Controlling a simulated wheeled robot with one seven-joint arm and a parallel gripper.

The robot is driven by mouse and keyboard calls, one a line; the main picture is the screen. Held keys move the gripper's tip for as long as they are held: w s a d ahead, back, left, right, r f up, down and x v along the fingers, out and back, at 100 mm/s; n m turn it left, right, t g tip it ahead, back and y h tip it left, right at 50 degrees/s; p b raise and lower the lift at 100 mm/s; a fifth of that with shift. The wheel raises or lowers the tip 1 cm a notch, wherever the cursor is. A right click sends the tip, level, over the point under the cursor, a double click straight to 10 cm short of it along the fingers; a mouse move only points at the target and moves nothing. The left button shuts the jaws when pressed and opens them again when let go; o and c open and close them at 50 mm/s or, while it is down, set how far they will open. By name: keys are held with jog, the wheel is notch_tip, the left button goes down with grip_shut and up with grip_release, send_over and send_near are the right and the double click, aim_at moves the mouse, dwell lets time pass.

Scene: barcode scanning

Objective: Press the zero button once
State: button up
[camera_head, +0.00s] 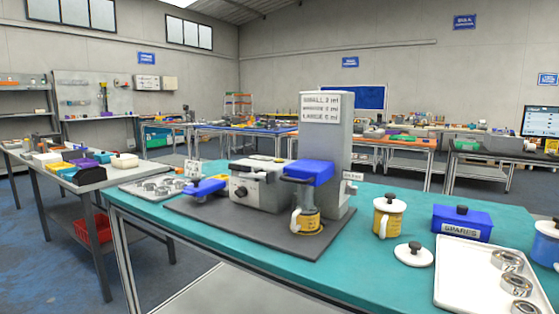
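A grey machine stands on a dark mat (290,243) on the teal table. It has a grey body (264,190) with a dark round knob (240,192) on its front, and a tall grey column (333,140) with a printed sign (320,106). A small white label (353,176) is on the column's right side, too small to read. I cannot make out a button marked zero. My gripper is not in view.
On the teal table (370,262) are a yellow lidded mug (388,214), a loose white lid (413,254), a blue SPARES box (462,222) and a white tray (462,284) with metal rings. A blue part (205,187) and a ring tray (143,187) sit left. Another bench is further left.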

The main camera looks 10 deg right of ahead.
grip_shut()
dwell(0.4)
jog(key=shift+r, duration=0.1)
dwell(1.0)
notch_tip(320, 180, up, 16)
jog(key=p, duration=1.6)
